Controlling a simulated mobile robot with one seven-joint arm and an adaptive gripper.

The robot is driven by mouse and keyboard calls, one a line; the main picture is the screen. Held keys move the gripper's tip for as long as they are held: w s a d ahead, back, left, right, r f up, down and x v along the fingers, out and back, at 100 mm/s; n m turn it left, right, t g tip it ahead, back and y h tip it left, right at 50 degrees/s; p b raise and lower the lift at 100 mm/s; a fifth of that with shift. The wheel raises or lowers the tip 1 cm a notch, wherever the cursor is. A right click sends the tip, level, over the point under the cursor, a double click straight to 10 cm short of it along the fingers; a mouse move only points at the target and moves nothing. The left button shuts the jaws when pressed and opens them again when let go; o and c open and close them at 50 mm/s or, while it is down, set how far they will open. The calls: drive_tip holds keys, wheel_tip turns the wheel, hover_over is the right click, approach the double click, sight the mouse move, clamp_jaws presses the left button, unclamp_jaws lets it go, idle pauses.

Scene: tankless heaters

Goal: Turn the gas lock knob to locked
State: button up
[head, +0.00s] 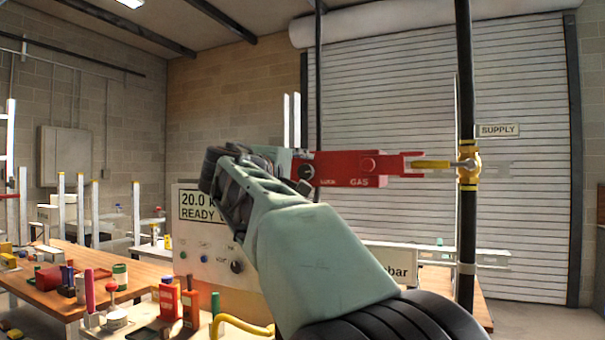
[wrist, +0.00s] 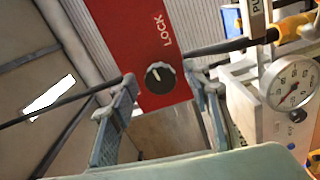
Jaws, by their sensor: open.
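The gas lock is a red bar (head: 345,168) in the head view, lettered LOCK and GAS, beside the black pipe. Its knob (head: 306,172) is a small black dial at the bar's left end. In the wrist view the knob (wrist: 160,78) shows a white pointer mark toward the upper left, on the red face (wrist: 140,45) below the word LOCK. My gripper (wrist: 163,84) is open, with one finger on each side of the knob and visible gaps between. In the head view my gripper (head: 285,165) is at the bar's left end, partly hidden by my arm.
A yellow valve (head: 468,164) sits on the black vertical pipe (head: 466,90). A display panel (head: 205,215) with knobs stands behind my arm. A wooden bench (head: 60,300) with tools is at lower left. A round gauge (wrist: 292,85) is at right in the wrist view.

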drive_tip(key=shift+s, duration=0.1)
drive_tip(key=v, duration=1.2)
